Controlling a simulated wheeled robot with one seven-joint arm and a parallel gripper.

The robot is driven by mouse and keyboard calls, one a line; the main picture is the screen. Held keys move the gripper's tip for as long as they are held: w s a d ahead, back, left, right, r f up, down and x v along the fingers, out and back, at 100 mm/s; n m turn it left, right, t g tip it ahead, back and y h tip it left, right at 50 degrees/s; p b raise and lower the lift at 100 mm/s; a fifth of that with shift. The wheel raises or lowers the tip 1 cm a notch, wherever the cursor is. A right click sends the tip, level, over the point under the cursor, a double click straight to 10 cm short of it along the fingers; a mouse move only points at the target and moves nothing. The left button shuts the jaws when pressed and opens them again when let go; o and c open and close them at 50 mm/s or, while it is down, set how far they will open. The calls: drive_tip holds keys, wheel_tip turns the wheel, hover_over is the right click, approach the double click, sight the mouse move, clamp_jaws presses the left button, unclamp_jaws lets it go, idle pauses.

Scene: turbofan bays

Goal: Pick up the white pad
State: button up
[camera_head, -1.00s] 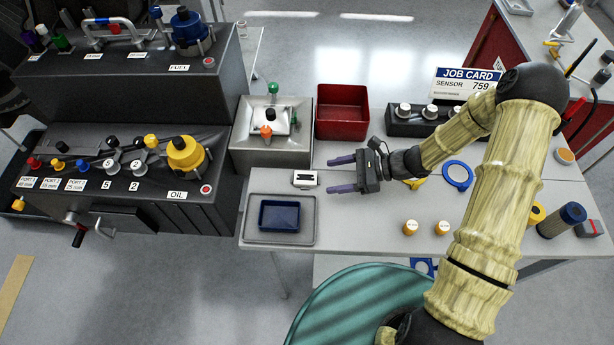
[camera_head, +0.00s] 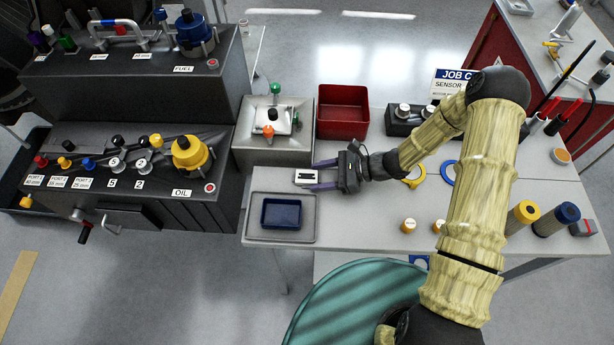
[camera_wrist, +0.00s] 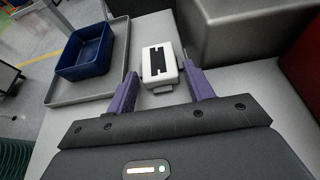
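The white pad (camera_head: 305,176) is a small white block with a black strip on top, lying on the grey bench beside the grey tray. In the wrist view the white pad (camera_wrist: 160,63) is just ahead of the fingertips, its near end between them. My gripper (camera_head: 318,175) has two purple fingers and points left at the pad. In the wrist view my gripper (camera_wrist: 161,84) is open, one finger on each side, with small gaps visible. I cannot tell whether either finger touches the pad.
A grey tray (camera_head: 308,233) with a blue bin (camera_head: 282,214) is left of and in front of the pad. A metal box with coloured knobs (camera_head: 248,150) and a red bin (camera_head: 343,131) stand behind. Two orange-topped caps (camera_head: 409,226) lie to the right.

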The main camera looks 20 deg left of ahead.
sight(321, 180)
drive_tip(key=c, duration=0.7)
drive_tip(key=shift+r, duration=0.15)
wheel_tip(321, 180, up, 10)
drive_tip(key=shift+f+b, duration=0.1)
drive_tip(key=shift+b, duration=0.9)
